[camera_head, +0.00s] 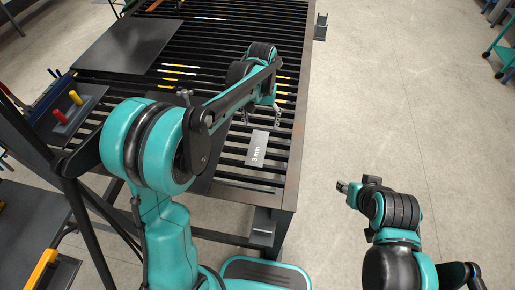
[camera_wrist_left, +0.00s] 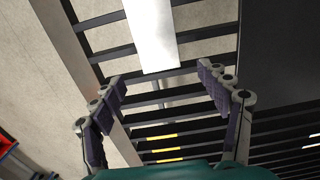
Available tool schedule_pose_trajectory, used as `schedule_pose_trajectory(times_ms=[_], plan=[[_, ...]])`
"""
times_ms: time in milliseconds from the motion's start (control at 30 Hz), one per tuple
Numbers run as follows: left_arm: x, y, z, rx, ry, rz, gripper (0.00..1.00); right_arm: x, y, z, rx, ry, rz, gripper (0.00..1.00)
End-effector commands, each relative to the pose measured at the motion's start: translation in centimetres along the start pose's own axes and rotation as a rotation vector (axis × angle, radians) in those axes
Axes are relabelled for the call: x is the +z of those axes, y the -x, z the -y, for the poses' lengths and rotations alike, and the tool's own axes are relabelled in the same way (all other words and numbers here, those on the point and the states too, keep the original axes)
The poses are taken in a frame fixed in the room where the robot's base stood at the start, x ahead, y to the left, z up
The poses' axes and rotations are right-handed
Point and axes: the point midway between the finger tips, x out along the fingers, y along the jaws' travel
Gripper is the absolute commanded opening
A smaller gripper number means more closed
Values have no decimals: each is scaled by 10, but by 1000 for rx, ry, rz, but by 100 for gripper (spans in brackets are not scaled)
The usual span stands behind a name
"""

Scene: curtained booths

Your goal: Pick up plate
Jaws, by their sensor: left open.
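A small light grey metal plate (camera_head: 257,149) marked "3 mm" lies on the dark slats of a slatted table (camera_head: 291,185). My left gripper (camera_head: 262,119) is above the slats, just beyond the plate in the head view. In the left wrist view, the plate (camera_wrist_left: 150,34) shows at the top middle. Its near end lies in line with the gap between the open, empty fingers of my left gripper (camera_wrist_left: 160,78). My right gripper (camera_head: 343,187) is over open floor right of the table; its finger opening is too small to judge.
A large dark sheet (camera_head: 128,43) lies on the table's far left. Another dark panel (camera_head: 210,158) lies partly behind my left arm. Red and yellow pieces (camera_head: 68,108) stand at the left. The floor (camera_head: 390,90) right of the table is clear; a teal cart (camera_head: 503,48) stands far right.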

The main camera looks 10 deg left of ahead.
Motion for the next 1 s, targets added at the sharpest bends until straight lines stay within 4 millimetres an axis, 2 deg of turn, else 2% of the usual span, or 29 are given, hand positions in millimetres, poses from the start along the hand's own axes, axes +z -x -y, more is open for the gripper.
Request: schedule_pose_trajectory(times_ms=[200, 300, 1000], plan=[[2, -36, 0, 0, 0, -1, 76, 12, -17, 0, 0, 0, 0, 39], [2, -45, 0, 0, 0, -1, 76, 14, -19, 0, 0, 0, 0, 39], [3, -50, 0, 0, 0, -1, 76, 14, -20, 0, 0, 0, 0, 39]])
